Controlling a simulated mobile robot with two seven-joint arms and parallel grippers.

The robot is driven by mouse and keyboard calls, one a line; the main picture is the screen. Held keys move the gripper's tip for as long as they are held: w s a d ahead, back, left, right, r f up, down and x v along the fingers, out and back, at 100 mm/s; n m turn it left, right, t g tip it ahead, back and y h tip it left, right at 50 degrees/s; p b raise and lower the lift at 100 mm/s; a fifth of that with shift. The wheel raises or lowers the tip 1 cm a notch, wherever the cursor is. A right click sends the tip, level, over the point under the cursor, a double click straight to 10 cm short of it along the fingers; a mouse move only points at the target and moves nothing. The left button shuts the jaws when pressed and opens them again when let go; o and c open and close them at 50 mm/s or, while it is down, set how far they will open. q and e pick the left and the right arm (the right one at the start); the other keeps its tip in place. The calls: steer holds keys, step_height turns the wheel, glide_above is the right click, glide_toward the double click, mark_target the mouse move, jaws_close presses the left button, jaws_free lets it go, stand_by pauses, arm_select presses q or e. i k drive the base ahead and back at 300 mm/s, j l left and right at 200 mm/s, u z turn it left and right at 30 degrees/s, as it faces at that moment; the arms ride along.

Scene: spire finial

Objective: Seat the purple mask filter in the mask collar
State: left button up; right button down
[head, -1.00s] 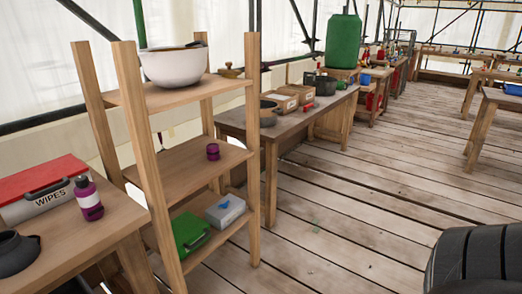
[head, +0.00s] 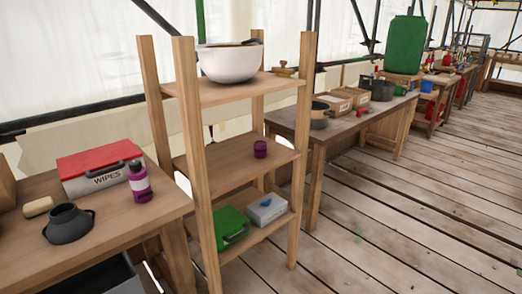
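A small purple cylinder, which looks like the purple mask filter (head: 260,149), stands on the middle shelf of the wooden rack, toward its right side. A dark grey rounded piece with a raised open ring, which looks like the mask collar (head: 68,224), sits on the wooden table at the left. The ring's opening faces up and looks empty, though its inside is hard to see. The filter and the collar are well apart. Neither of my grippers is in view.
The wooden rack (head: 190,150) holds a white bowl (head: 229,64) on top, and a green case (head: 230,226) and white box (head: 267,208) below. A wipes box (head: 98,170), purple bottle (head: 139,183) and tan roll (head: 38,206) share the left table. Plank floor is clear at right.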

mark_target(67, 223)
steer(key=u, duration=1.35)
steer(key=z, duration=1.35)
steer(key=i+l+u, duration=0.15)
steer(key=u, duration=1.1)
steer(key=l+u, duration=0.9)
steer(key=l, duration=0.3)
steer(key=k+l+u, duration=0.2)
steer(key=l, duration=0.25)
steer(key=i+l, duration=0.05)
steer(key=i, duration=0.05)
